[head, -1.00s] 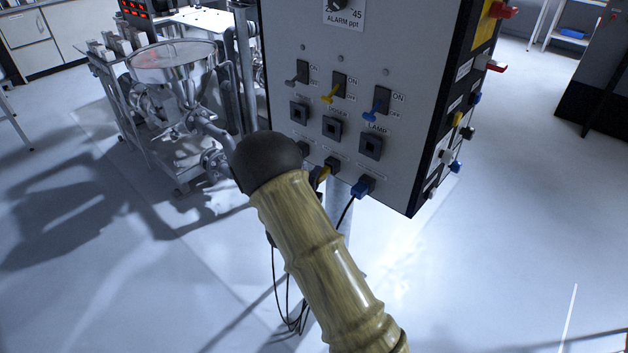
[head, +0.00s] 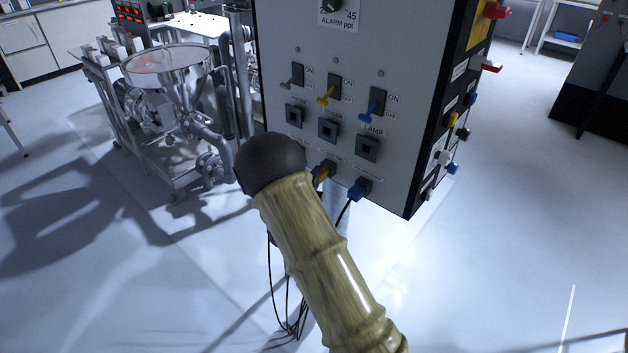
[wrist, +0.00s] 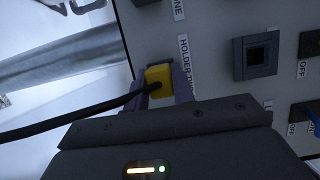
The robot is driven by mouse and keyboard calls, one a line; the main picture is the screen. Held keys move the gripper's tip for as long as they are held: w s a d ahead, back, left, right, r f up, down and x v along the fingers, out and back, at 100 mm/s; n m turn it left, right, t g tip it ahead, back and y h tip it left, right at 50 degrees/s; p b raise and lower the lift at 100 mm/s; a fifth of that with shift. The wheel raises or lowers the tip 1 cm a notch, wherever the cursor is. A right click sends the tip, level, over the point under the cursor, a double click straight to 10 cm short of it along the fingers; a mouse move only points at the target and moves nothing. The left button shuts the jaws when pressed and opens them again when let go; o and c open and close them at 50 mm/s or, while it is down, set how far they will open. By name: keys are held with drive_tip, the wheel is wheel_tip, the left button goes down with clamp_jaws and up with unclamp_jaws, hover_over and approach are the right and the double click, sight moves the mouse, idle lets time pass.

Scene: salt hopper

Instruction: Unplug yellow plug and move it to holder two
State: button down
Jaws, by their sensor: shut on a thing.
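The yellow plug (head: 326,169) is at the middle place of the lower row on the front of the grey panel (head: 415,100). In the wrist view the yellow plug (wrist: 158,80) sits between the purple fingers of my gripper (wrist: 165,82), which is shut on it. Its black cable (wrist: 70,118) runs off to the left. In the head view my arm hides most of my gripper.
A blue plug (head: 360,189) sits just right of the yellow one. Square sockets (head: 328,130) and grey, yellow and blue switches (head: 373,105) are above. Several plugs and knobs stick out of the panel's right side. A steel hopper (head: 172,65) stands at left.

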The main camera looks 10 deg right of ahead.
drive_tip(key=shift+w+d, duration=0.25)
drive_tip(key=shift+d, duration=0.1)
drive_tip(key=c, duration=0.6)
unclamp_jaws()
drive_tip(key=shift+s, duration=0.1)
drive_tip(key=b+v, duration=0.3)
drive_tip(key=v, duration=0.3)
idle(1.2)
